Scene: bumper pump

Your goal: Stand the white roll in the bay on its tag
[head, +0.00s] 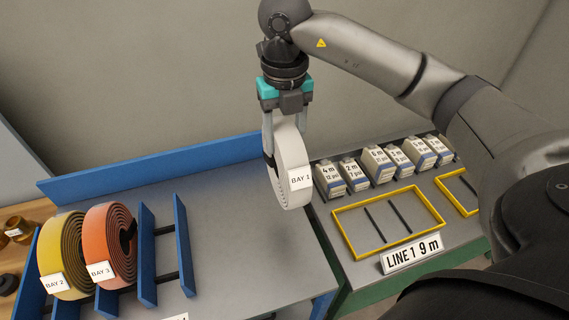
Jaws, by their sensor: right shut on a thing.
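The white roll (290,165) is a flat coil held upright on its edge, above the grey table. Its white tag (301,180) seems to read BAY 1; the last digit is small. My right gripper (287,125) is shut on the roll's upper part, pointing down. The blue rack at the lower left has upright dividers (147,262). A yellow roll (60,252) tagged BAY 2 and an orange roll (108,243) tagged BAY 3 stand in it. The bay right of the orange roll, between two blue dividers, is empty. A label at the bottom edge is cut off. My left gripper is out of view.
A blue board (150,163) runs along the table's back. Right of a gap, another table holds several labelled boxes (380,163), a yellow frame (343,236) with dark bars, and a LINE 1 9 m sign (411,253). The grey surface below the roll is clear.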

